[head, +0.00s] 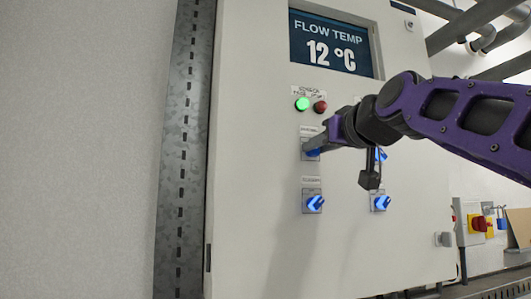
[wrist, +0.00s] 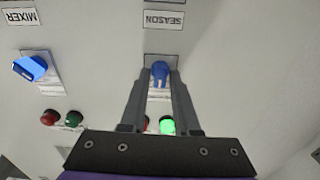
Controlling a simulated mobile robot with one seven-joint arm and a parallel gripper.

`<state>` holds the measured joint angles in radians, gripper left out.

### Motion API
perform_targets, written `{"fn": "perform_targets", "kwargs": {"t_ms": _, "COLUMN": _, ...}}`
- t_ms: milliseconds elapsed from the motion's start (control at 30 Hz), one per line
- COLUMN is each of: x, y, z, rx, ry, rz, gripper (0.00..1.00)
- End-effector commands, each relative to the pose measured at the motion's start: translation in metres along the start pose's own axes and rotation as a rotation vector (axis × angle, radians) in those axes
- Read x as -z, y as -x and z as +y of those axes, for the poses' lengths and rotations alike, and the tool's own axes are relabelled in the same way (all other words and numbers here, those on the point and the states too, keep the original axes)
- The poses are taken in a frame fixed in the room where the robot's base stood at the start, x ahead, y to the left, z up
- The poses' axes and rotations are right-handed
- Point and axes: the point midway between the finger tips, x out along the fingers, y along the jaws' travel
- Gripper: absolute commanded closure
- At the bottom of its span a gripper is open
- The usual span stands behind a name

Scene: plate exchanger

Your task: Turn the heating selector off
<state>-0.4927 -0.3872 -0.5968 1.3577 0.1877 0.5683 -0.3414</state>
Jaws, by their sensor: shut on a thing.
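The grey-white control panel (head: 260,240) carries blue selector knobs on pale square plates. My gripper (head: 311,148) is at the upper left selector in the head view, just below a lit green lamp (head: 302,104) and a red lamp (head: 320,107). In the wrist view my gripper (wrist: 161,82) has its two fingers either side of that blue knob (wrist: 160,70), shut on it. The name of this selector is hidden, so I cannot confirm that it is the heating one. The knob's exact pointing direction is hard to tell.
An upper right selector (head: 380,154) is partly behind my arm. A display (head: 332,45) reads FLOW TEMP 12 °C. SEASON (wrist: 163,20) and MIXER (wrist: 19,17) labels show. A metal channel (head: 184,150) runs along the left.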

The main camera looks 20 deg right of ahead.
Motion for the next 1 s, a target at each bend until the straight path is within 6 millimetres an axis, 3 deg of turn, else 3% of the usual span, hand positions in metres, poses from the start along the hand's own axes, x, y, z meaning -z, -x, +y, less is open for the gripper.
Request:
{"fn": "perform_targets", "kwargs": {"t_ms": 567, "x": -0.0001, "y": 0.0001, "z": 0.0, "rx": 0.0, "ry": 0.033, "rz": 0.0, "gripper": 1.0}}
{"fn": "perform_targets", "kwargs": {"t_ms": 600, "x": -0.0001, "y": 0.0001, "z": 0.0, "rx": 0.0, "ry": 0.033, "rz": 0.0, "gripper": 0.63}}
{"fn": "perform_targets", "kwargs": {"t_ms": 667, "x": -0.0001, "y": 0.0001, "z": 0.0, "rx": 0.0, "ry": 0.033, "rz": 0.0, "gripper": 0.52}}
{"fn": "perform_targets", "kwargs": {"t_ms": 1000, "x": -0.0001, "y": 0.0024, "z": 0.0004, "rx": 0.0, "ry": 0.032, "rz": 0.001, "gripper": 0.51}}
